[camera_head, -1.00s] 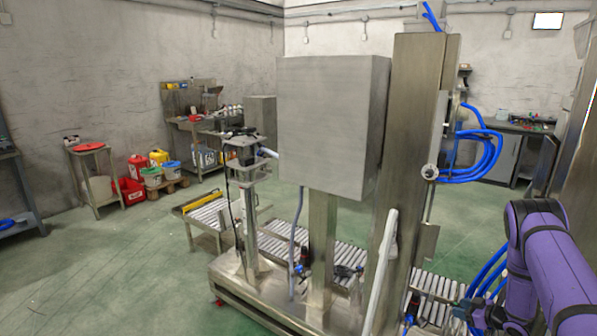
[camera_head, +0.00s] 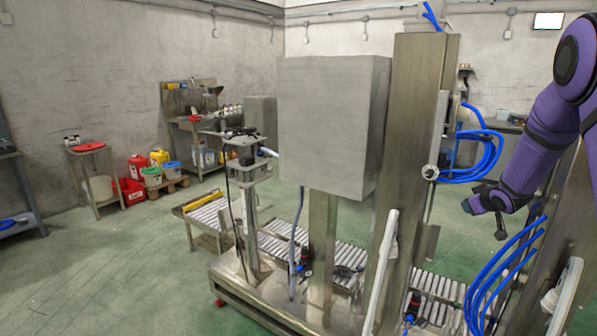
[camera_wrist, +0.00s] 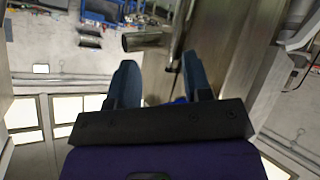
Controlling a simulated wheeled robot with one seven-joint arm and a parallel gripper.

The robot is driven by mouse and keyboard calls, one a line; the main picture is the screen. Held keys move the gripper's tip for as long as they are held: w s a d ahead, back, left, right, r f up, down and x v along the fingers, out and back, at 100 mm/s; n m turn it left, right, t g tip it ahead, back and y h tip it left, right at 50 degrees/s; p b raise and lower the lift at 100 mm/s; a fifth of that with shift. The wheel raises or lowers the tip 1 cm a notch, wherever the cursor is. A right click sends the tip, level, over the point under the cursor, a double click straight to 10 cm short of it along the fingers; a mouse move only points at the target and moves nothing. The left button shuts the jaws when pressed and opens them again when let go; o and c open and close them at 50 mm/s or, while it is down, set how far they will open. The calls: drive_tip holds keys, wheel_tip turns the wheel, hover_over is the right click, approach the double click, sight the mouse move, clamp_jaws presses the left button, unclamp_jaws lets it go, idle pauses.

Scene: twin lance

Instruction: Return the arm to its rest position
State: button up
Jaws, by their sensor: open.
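My purple arm (camera_head: 543,140) is raised and folded at the right of the head view. My gripper (camera_head: 468,206) is at its lower left end, beside the tall steel column (camera_head: 408,150). In the wrist view my gripper (camera_wrist: 160,85) shows two dark blue-grey fingers spread apart with nothing between them. The wrist view is turned over, with bright ceiling panels low in the picture.
Looped blue hoses (camera_head: 470,150) hang on the column near my gripper, and more blue hoses (camera_head: 500,275) run below it. A steel box (camera_head: 335,125) and roller conveyor (camera_head: 335,255) stand left of the arm. The green floor (camera_head: 120,270) at left is clear.

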drive_tip(key=s+a+r+m+g+h, duration=0.1)
drive_tip(key=s+a+r+m, duration=0.1)
drive_tip(key=s+a+r, duration=0.6)
drive_tip(key=s+a+r+m+g, duration=0.15)
drive_tip(key=s+a+r, duration=0.25)
drive_tip(key=s+r, duration=0.75)
drive_tip(key=s+a+g, duration=0.1)
drive_tip(key=s+a, duration=0.2)
drive_tip(key=s, duration=0.6)
drive_tip(key=s+a+g+y, duration=0.1)
drive_tip(key=s+a, duration=0.3)
drive_tip(key=s, duration=0.5)
drive_tip(key=s+a+g+y, duration=0.1)
drive_tip(key=s+a, duration=0.3)
drive_tip(key=s, duration=0.6)
drive_tip(key=shift+a+g, duration=0.25)
drive_tip(key=shift+g, duration=0.1)
drive_tip(key=shift+r, duration=0.1)
